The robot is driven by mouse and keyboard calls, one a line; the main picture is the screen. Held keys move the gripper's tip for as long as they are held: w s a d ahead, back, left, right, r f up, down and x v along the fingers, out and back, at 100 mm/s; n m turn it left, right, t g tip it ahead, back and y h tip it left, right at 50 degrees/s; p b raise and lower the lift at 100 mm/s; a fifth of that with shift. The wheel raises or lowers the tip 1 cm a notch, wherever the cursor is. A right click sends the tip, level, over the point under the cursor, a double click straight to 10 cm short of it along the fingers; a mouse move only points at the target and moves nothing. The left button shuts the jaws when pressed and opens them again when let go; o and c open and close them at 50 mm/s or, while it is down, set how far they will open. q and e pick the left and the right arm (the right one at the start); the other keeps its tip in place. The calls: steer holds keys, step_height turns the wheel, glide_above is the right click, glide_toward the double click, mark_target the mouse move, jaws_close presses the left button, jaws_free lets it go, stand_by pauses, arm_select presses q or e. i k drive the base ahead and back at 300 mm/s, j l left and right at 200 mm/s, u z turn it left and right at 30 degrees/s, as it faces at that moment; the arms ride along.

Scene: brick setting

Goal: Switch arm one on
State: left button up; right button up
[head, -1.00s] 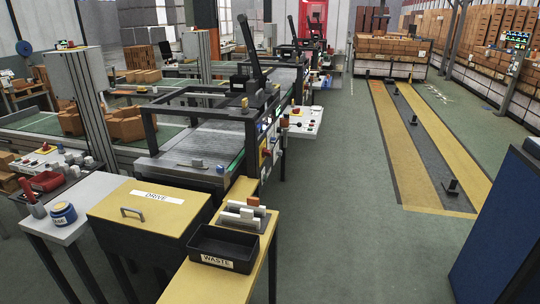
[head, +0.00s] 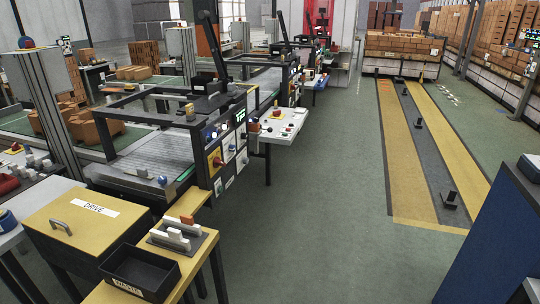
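No label reading arm one is legible. A black machine arm (head: 208,58) stands upright on the frame of the nearest conveyor line. On the end of that line is a control panel (head: 229,155) with a red knob on a yellow plate (head: 216,161), several dials and a small green display (head: 240,116). To its right a white console (head: 278,122) carries several buttons and an orange-red part on top. I cannot read the switch positions. Neither of my grippers is in view.
In front stand a yellow box labelled DRIVE (head: 84,218), a black WASTE tray (head: 140,272) and a holder with grey and white handles (head: 178,236). The green floor (head: 330,220) right of the machines is clear. A blue cabinet (head: 490,240) stands at right.

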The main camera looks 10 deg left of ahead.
mark_target(217, 162)
steer(key=i+l, duration=0.15)
steer(key=i, duration=0.3)
steer(key=i+l, duration=0.15)
steer(key=i, duration=0.3)
steer(key=i+l+u, duration=0.1)
steer(key=i, duration=0.3)
steer(key=i+l, duration=0.25)
steer(key=i, duration=0.2)
steer(key=i+u, duration=0.25)
steer(key=u, duration=0.15)
steer(key=i+l+u, duration=0.2)
steer(key=u, duration=0.2)
steer(key=i+l+u, duration=0.2)
steer(key=u, duration=0.2)
steer(key=i+l+u, duration=0.15)
steer(key=l+u, duration=0.25)
steer(key=i+l+u, duration=0.15)
steer(key=u, duration=0.25)
